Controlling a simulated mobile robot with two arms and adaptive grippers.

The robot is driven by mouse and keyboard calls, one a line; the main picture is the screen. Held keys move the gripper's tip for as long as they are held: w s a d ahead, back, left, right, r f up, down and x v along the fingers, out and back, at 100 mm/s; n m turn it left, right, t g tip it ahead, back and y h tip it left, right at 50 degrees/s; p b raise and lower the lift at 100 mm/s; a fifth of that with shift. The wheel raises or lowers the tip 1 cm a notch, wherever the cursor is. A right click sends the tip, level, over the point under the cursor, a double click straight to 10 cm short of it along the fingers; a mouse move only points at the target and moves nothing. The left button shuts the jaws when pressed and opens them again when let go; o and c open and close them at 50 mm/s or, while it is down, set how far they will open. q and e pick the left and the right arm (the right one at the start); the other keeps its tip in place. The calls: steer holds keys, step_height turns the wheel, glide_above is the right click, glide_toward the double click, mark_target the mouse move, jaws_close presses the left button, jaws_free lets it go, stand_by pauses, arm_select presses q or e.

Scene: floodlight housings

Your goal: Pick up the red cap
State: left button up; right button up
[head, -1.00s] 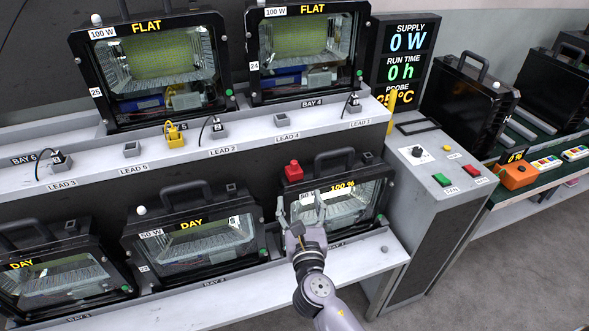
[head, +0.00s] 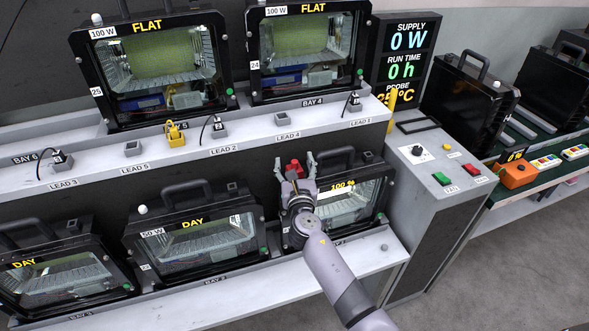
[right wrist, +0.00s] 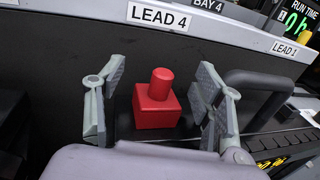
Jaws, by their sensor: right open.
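The red cap (head: 294,169) sits on the top left corner of the lower right floodlight housing (head: 368,194), below the LEAD 4 label. In the right wrist view the cap (right wrist: 157,100) is a square red block with a short round knob on top, upright. My right gripper (head: 295,164) is open, with one finger on each side of the cap. In the right wrist view the open fingers (right wrist: 160,105) stand apart from the cap, with a gap on both sides. My left gripper is not in view.
The housing's black handle (right wrist: 255,100) rises just right of the right finger. The upper shelf edge with the LEAD 4 label (right wrist: 158,17) lies behind the cap. Other housings (head: 190,235) stand to the left, and a control console (head: 440,165) stands to the right.

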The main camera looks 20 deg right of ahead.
jaws_close()
stand_by(0.9)
